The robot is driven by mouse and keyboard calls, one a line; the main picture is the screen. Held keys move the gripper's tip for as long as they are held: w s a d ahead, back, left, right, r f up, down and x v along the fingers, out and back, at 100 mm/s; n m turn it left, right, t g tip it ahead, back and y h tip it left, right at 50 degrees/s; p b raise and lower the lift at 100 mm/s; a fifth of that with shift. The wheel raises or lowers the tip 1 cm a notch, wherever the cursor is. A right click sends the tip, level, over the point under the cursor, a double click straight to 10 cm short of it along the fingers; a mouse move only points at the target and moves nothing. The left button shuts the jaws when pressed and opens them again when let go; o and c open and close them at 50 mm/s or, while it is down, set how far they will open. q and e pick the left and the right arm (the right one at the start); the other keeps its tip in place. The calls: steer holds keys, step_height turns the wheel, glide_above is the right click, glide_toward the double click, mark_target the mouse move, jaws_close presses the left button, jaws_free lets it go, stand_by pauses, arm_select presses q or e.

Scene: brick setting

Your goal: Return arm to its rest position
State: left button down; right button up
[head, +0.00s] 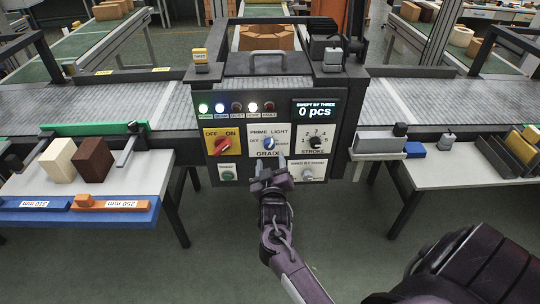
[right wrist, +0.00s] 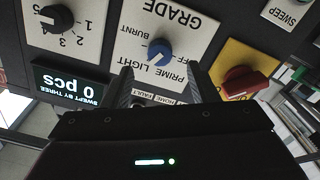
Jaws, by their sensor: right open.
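My right gripper (head: 270,172) is open in front of the lower middle of the control panel (head: 242,107), just below the blue grade knob (head: 267,142). In the right wrist view my right gripper's fingers (right wrist: 163,88) stand apart, with the blue grade knob (right wrist: 160,52) beyond them; nothing is seen between the fingertips. I cannot tell whether a fingertip touches the panel. My left gripper is not in the head view.
The panel carries a red on/off knob (head: 222,146), a black stroke knob (head: 316,142) and a display (head: 315,110) reading 0 pcs. A left table (head: 130,182) holds a cream brick (head: 58,162) and a brown brick (head: 93,159). A right table (head: 440,174) holds trays.

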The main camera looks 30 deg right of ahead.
steer(key=shift+v, duration=1.05)
steer(key=shift+f, duration=0.1)
steer(key=s+a+f+n+g+y, duration=0.1)
steer(key=s+a+f+g+y, duration=0.2)
steer(key=f, duration=0.7)
steer(key=s+a+f+n+g+y, duration=0.15)
steer(key=s+a+f, duration=0.25)
steer(key=f, duration=0.6)
steer(key=s+a+f+n+g+y, duration=0.1)
steer(key=s+a+f+y, duration=0.25)
steer(key=f, duration=0.75)
steer(key=s+f+g, duration=0.3)
steer(key=s+f, duration=0.3)
steer(key=s, duration=0.5)
steer(key=s+f+g, duration=0.3)
steer(key=s+f, duration=0.3)
steer(key=s, duration=0.6)
steer(key=s+f+g+y, duration=0.1)
steer(key=s+f+g, duration=0.2)
steer(key=s+f, duration=0.3)
steer(key=s, duration=0.5)
steer(key=shift+a+f, duration=0.3)
steer(key=shift+f, duration=0.05)
steer(key=shift+s, duration=0.15)
